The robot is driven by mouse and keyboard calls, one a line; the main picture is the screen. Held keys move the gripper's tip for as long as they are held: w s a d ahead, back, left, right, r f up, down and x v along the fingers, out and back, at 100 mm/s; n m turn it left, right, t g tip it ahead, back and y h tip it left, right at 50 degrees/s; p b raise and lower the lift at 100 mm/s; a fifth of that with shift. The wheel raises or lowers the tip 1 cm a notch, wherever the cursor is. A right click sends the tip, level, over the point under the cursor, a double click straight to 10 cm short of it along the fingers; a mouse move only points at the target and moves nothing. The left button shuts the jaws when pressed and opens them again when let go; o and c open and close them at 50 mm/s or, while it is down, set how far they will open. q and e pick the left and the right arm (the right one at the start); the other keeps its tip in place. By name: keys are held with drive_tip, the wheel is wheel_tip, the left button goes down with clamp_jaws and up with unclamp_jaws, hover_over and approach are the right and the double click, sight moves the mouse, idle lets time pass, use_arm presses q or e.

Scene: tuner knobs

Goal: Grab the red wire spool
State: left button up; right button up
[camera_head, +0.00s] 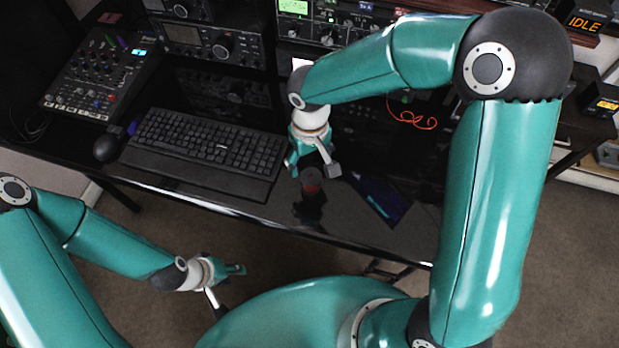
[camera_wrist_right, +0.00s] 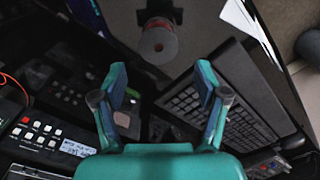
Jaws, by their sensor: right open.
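The red wire spool (camera_head: 311,181) stands near the front edge of the black desk, with a dark top and red below it. It also shows in the right wrist view as a dark, red-ringed round thing (camera_wrist_right: 158,42), ahead of the fingers and roughly centred between them. My right gripper (camera_head: 313,169) is open and empty, just behind the spool on the desk's far side. Its spread fingers also show in the right wrist view (camera_wrist_right: 160,82); the spool lies beyond their tips. My left gripper (camera_head: 228,285) is open and empty, low in front of the desk, far from the spool.
A black keyboard (camera_head: 205,143) lies left of the spool, with a mouse (camera_head: 107,148) and a mixer (camera_head: 100,75) further left. A dark blue flat item (camera_head: 380,197) lies to the right. Radio gear (camera_head: 195,42) lines the back. A thin red wire (camera_head: 412,119) lies behind.

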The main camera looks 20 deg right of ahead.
sight(311, 176)
drive_tip(key=shift+s+d+f+p, duration=0.1)
drive_tip(key=shift+f+p, duration=0.1)
drive_tip(key=shift+f, duration=1.8)
drive_tip(key=shift+s+f+p, duration=0.1)
drive_tip(key=shift+f+p, duration=0.05)
drive_tip(key=shift+f, duration=1.85)
drive_tip(key=shift+c, duration=0.3)
drive_tip(key=c, duration=1.1)
drive_tip(key=shift+w, duration=0.1)
drive_tip(key=shift+r, duration=0.15)
